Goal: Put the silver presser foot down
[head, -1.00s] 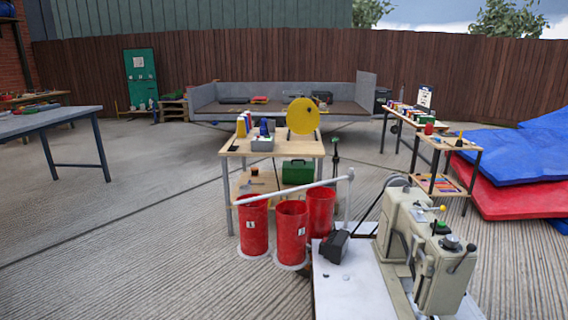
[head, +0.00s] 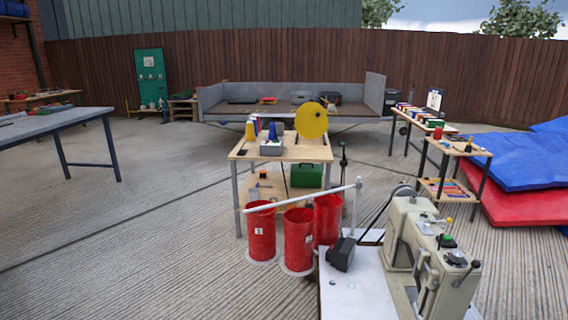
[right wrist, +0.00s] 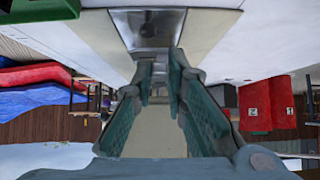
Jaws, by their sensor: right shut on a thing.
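The beige sewing machine (head: 412,240) stands on a white table (head: 350,285) at the lower right of the head view. In the right wrist view my right gripper (right wrist: 161,72) points at the machine's bright metal plate (right wrist: 148,22). Its two green fingers are shut on a small silver part between the tips, which looks like the silver presser foot (right wrist: 160,66). The fingers hide much of it, and I cannot tell how high it sits over the plate. Neither gripper shows in the head view.
Red numbered bins (head: 298,242) stand left of the machine, with a white rail (head: 300,198) over them. A dark box (head: 341,254) sits on the machine table's left edge. Behind is a wooden table (head: 290,150) with a yellow disc (head: 311,121).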

